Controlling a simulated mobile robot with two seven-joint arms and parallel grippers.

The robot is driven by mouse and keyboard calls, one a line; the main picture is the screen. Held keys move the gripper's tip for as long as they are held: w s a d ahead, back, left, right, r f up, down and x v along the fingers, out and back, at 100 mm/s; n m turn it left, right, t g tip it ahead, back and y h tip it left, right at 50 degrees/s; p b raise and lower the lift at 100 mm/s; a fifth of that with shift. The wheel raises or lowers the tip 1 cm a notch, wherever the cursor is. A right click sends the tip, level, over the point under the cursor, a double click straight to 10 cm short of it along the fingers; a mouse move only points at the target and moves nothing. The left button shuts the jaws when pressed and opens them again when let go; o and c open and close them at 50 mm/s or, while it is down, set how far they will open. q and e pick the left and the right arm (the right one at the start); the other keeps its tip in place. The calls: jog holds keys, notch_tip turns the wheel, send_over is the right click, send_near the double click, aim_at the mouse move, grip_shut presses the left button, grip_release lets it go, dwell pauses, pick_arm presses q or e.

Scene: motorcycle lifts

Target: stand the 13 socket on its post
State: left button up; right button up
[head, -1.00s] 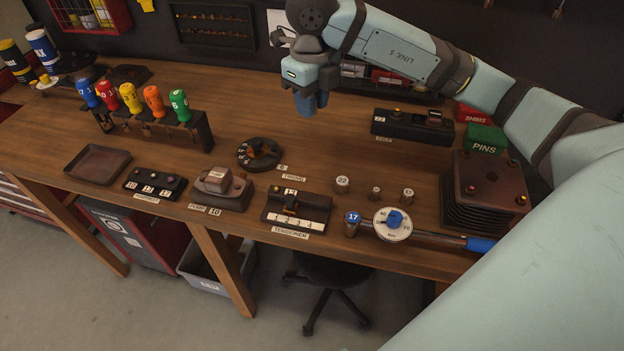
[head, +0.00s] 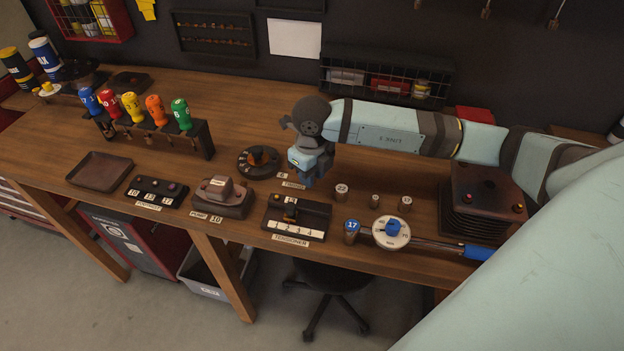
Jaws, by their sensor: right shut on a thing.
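My right gripper (head: 304,183) points down over the bench, just behind the tensioner block (head: 318,213). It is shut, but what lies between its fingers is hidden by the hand. Loose sockets stand to its right: one marked 22 (head: 341,192), a small one (head: 375,201) and another small one (head: 406,204), whose marks are too small to read surely. A socket with a blue 17 cap (head: 351,231) stands nearer the front edge. A dark rail with several posts (head: 156,193) and number labels sits at the front left. My left gripper is out of view.
A torque wrench with a round dial (head: 391,232) lies at the front right. A timing wheel (head: 258,161), a pump block (head: 223,197) and an empty tray (head: 99,170) stand left of the gripper. A driver rack (head: 199,139) is behind them. A dark ribbed stack (head: 482,202) stands right.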

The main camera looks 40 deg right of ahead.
notch_tip(320, 180, down, 2)
jog(key=shift+f, duration=0.35)
jog(key=shift+f, duration=0.15)
jog(key=o, duration=0.9)
jog(key=shift+o, duration=0.2)
